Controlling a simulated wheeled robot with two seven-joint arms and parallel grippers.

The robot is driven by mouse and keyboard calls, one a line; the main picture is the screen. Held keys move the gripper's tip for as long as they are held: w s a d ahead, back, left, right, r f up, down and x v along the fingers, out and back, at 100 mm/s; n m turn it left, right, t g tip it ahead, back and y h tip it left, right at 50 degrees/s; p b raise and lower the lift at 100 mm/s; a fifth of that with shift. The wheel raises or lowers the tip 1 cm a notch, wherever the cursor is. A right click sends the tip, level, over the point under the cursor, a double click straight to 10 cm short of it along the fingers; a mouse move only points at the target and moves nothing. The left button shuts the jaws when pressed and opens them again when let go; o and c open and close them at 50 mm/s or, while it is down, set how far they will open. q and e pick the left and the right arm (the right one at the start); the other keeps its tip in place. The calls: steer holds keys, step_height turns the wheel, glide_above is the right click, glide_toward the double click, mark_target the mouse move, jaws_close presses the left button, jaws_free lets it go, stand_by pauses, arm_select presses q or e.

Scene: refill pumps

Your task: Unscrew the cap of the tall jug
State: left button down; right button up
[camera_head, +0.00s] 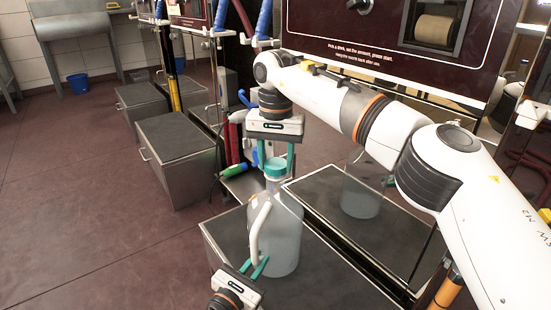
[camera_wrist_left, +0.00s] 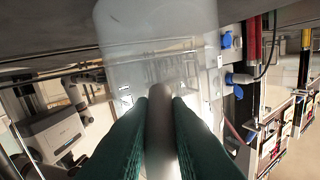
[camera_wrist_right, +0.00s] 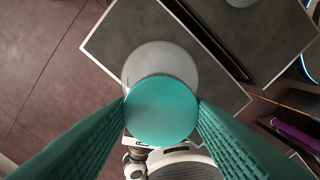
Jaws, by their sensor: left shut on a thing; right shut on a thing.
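The tall jug (camera_head: 283,228) is translucent with a white handle (camera_head: 259,232) and stands upright on a dark-topped metal box. Its green cap (camera_head: 276,167) sits at the top of the neck; it also shows from above in the right wrist view (camera_wrist_right: 161,110). My right gripper (camera_head: 278,160) points down from above, its green fingers shut on the cap from two sides. My left gripper (camera_head: 257,267) is low at the front of the jug, shut on the handle. In the left wrist view the handle (camera_wrist_left: 161,120) lies between the green fingers. Whether the cap is loose cannot be told.
The box (camera_head: 225,240) under the jug has bare top around it. A dark machine panel (camera_head: 400,40) rises behind, with a reflective surface below. More metal boxes (camera_head: 177,150) stand at the left rear. Open floor (camera_head: 80,220) lies left.

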mark_target(276, 164)
steer(key=shift+r, duration=0.2)
steer(key=shift+r, duration=0.9)
steer(key=shift+r, duration=2.05)
arm_select(q)
steer(key=c, duration=1.3)
jaws_free()
